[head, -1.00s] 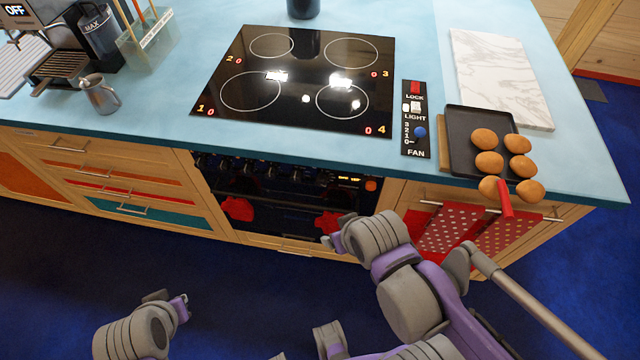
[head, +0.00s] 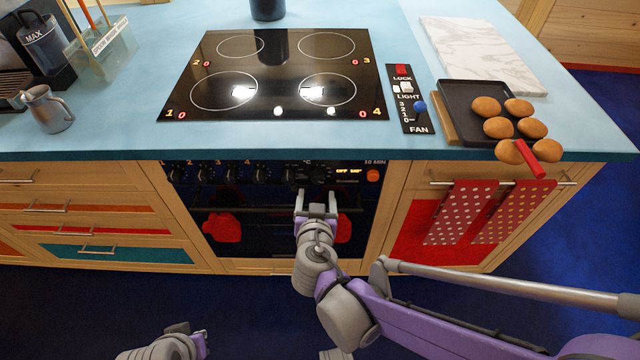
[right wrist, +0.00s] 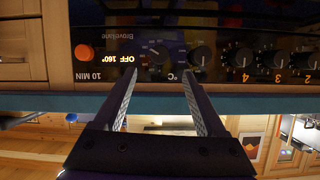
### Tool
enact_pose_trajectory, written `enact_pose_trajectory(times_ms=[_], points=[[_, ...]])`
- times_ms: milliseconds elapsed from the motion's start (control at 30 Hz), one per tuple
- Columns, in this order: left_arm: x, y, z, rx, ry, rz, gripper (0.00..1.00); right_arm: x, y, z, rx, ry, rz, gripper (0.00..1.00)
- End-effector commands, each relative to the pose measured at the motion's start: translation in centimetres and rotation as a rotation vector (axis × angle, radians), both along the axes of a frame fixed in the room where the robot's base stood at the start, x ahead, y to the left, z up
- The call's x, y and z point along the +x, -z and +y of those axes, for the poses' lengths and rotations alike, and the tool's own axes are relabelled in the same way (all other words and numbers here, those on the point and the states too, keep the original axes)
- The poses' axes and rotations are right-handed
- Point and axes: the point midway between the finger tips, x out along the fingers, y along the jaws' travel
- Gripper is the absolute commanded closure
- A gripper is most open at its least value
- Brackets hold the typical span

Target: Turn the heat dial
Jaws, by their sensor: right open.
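The oven's black control panel (head: 270,174) runs below the counter edge. It carries a row of dark knobs numbered 1 to 4, then two knobs around a °C mark, the left one (head: 289,173) and the right one (head: 318,173). In the right wrist view, upside down, these are one knob (right wrist: 201,55) and another (right wrist: 158,52); I cannot tell which is the heat dial. The display (right wrist: 125,59) reads OFF 160°. My right gripper (head: 316,199) is open and empty, just in front of and below this pair. My left gripper (head: 200,338) is low at left, its jaws unclear.
The counter edge (head: 400,155) overhangs just above the panel. An orange button (head: 373,175) sits right of the display. Red mitts (head: 222,228) hang at the oven front. A pan handle (head: 531,160) juts past the counter edge, above dotted towels (head: 460,212).

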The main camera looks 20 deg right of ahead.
Motion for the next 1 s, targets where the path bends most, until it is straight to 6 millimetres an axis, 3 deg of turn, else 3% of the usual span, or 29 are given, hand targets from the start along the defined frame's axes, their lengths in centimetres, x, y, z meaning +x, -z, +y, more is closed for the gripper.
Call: enact_pose_trajectory(times_ms=[200,400,833,1000], points=[[0.1,1.6,0.0,0.000,0.000,0.005,1.00,3.9,2.0,-1.2,0.000,0.004,0.002,0.27],[0.1,2.3,0.0,0.000,0.000,0.008,1.00,6.4,3.0,-2.0,-0.001,0.004,0.003,0.27],[0.1,2.5,0.0,0.000,0.000,0.009,1.00,7.4,3.2,-2.3,0.000,0.002,0.002,0.27],[0.1,2.5,0.0,0.000,0.000,0.009,1.00,7.4,3.2,-2.3,0.000,0.002,0.002,0.55]])
